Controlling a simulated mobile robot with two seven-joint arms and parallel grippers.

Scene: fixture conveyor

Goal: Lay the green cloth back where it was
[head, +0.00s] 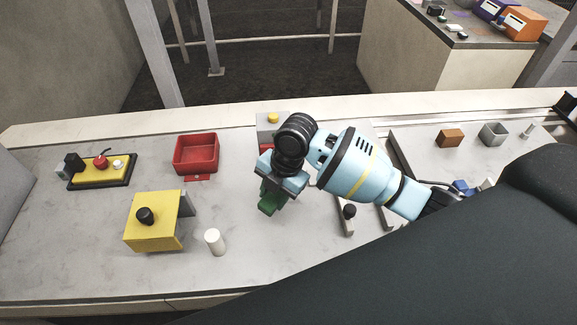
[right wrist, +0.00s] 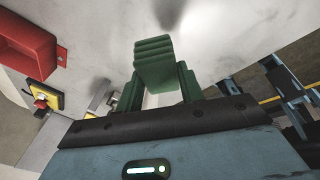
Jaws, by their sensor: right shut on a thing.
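My right gripper (head: 275,188) hangs over the middle of the grey worktop, pointing down, and is shut on the green cloth (head: 269,205). In the right wrist view the cloth (right wrist: 155,65) looks like a folded, ridged green bundle at the fingertips. Part of it is hidden by the gripper in the head view. I cannot tell whether it touches the worktop. My left gripper is not in view.
A red bin (head: 196,153) and a yellow block with a black knob (head: 153,225) stand to the left, with a white cylinder (head: 214,242) in front. A yellow panel (head: 102,172) lies further left. A grey box with a yellow button (head: 272,120) is behind my gripper.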

